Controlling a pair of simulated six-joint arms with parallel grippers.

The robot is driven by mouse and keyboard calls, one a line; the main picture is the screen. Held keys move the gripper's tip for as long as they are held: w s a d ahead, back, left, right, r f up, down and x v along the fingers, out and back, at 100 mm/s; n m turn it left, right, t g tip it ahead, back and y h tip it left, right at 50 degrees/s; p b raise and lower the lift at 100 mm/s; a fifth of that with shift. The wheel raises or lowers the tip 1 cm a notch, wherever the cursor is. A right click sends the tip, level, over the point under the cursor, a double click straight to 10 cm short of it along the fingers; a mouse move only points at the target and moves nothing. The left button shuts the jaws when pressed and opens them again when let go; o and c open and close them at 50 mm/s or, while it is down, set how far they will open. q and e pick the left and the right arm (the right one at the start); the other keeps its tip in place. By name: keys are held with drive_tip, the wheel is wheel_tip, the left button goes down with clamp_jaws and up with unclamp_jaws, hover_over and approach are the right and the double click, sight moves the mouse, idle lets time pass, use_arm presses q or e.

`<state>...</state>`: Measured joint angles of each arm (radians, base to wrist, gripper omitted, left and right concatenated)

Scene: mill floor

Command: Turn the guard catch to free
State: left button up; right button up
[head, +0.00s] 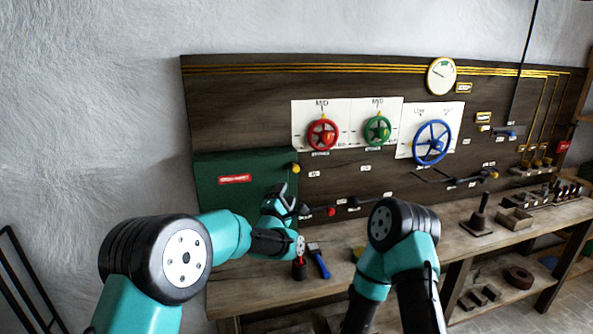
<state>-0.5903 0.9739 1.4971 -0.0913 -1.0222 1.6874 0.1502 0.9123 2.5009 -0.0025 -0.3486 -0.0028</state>
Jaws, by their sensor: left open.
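A green box (214,194), which may be the guard, is at the left of the dark wooden panel. It has a red label (235,179) on its front. A yellow knob (295,168) sits at its right edge; I cannot tell for certain that this is the guard catch. My left gripper (287,191) is open, just below the knob and apart from it, in front of the box's lower right part. Its jaws look empty. My right arm bends down at centre, and its gripper is not in view.
Red (322,134), green (377,130) and blue (432,142) handwheels are on the panel. A blue-handled tool (319,262) and a small red-topped object (299,269) are on the bench (262,290). A dark upright piece (479,217) stands on the bench at right.

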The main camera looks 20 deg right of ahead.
sight(296, 169)
use_arm(q)
drive_tip(key=shift+x, duration=6.2)
drive_tip(key=c, duration=0.9)
drive_tip(key=shift+a, duration=0.1)
drive_tip(key=shift+m+g, duration=0.3)
drive_tip(key=shift+m, duration=0.2)
drive_tip(key=shift+r+m+g, duration=0.1)
drive_tip(key=shift+m+g, duration=0.7)
drive_tip(key=shift+m, duration=0.4)
drive_tip(key=shift+m+g+y, duration=0.8)
drive_tip(key=shift+m+g, duration=0.2)
drive_tip(key=shift+m, duration=0.6)
